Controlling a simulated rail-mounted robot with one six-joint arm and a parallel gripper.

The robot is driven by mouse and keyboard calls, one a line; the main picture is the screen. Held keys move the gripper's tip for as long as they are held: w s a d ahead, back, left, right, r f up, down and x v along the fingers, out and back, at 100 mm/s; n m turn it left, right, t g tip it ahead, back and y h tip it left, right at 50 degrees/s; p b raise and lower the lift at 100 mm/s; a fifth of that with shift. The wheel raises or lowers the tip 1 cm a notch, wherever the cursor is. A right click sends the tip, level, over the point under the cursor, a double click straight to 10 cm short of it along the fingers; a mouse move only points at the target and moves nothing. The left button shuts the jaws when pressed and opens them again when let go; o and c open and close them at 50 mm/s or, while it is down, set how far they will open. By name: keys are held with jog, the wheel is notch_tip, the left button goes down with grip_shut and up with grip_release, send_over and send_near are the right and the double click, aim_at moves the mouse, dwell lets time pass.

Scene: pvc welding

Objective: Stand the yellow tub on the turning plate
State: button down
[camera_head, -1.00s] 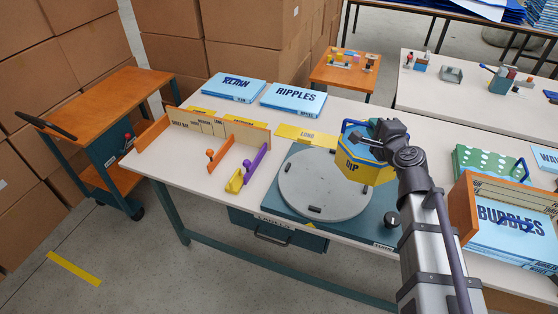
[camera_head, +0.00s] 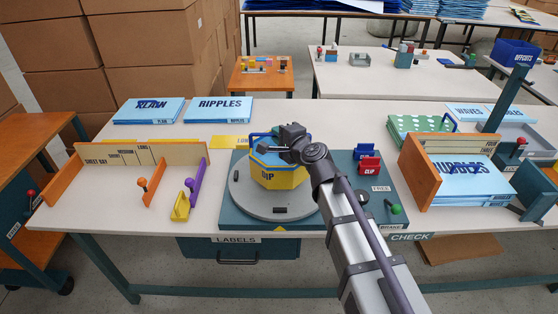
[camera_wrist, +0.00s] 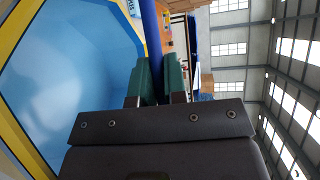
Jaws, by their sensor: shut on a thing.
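The yellow tub (camera_head: 280,178), marked DIP, with a blue band, blue inside and a blue handle (camera_head: 256,138), is upright over the middle of the grey turning plate (camera_head: 243,200). I cannot tell whether its base touches the plate or hangs just above it. My gripper (camera_head: 275,146) is at the tub's top and shut on the handle. In the wrist view my gripper's green fingers (camera_wrist: 154,78) close on the blue handle bar (camera_wrist: 151,35), with the tub's blue inside (camera_wrist: 70,85) at left. The tub hides part of the plate.
The plate sits on a teal base (camera_head: 325,215) with red and blue clips (camera_head: 368,165) and a green knob (camera_head: 396,209) at right. A wooden rack (camera_head: 422,175) with blue packs stands further right. A yellow block (camera_head: 180,207) and purple bar (camera_head: 196,181) lie left.

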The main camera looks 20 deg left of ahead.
notch_tip(320, 180, down, 4)
jog(key=b, duration=0.4)
jog(key=shift+r+p, duration=0.3)
jog(key=shift+f, duration=0.15)
jog(key=c, duration=1.6)
grip_release()
jog(key=shift+f, duration=0.1)
jog(key=shift+c, duration=0.2)
jog(key=o, duration=0.5)
